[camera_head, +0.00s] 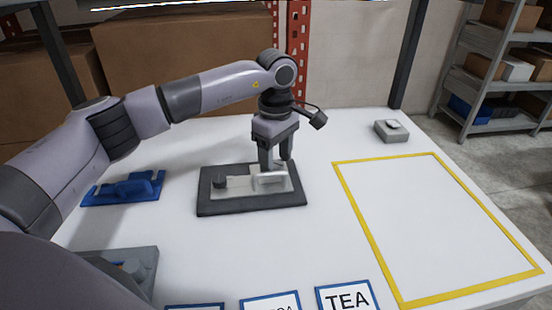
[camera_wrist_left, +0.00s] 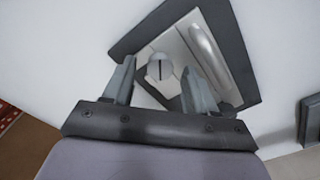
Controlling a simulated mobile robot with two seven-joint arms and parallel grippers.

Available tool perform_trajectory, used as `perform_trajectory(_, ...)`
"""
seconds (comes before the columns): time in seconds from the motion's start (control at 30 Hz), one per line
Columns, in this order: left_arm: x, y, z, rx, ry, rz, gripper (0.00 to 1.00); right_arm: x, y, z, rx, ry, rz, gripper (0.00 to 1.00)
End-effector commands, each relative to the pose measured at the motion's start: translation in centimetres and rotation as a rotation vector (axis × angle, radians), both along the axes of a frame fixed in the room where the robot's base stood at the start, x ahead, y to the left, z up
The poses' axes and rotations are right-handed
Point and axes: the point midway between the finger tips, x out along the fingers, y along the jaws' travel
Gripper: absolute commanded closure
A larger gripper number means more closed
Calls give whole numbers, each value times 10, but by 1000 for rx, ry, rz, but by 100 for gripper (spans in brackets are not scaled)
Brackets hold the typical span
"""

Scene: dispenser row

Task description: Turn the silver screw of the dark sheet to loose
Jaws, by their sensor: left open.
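The dark sheet (camera_head: 208,204) lies flat on the white table, left of the yellow outline. My left gripper (camera_head: 276,164) points down over the plate, close to the handle. In the left wrist view, the silver screw (camera_wrist_left: 160,67) is a round head with a dark slot running nearly up and down the picture. It sits between the two parted fingertips, with nothing gripped. In the head view I cannot make out the screw behind the fingers. My right gripper is out of view.
A blue sheet (camera_head: 110,197) with a blue handle lies to the left, and a grey one (camera_head: 143,258) at the near left. A grey box (camera_head: 392,130) stands at the back right. A TEA card (camera_head: 346,300) lies in front. The yellow-outlined area (camera_head: 430,225) is empty.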

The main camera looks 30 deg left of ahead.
Motion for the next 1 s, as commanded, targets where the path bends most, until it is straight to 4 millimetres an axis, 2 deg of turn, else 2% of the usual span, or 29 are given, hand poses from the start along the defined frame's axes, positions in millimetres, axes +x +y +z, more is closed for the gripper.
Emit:
perform_trajectory(0.2,1,0,36,-1,-4,0,43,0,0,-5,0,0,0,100)
perform_trajectory(0.4,0,0,59,1,-2,-1,43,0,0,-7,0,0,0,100)
perform_trajectory(0.8,0,0,63,2,-2,-7,43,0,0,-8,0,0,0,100)
perform_trajectory(1.0,-1,-4,61,40,-64,-148,43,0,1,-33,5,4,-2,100)
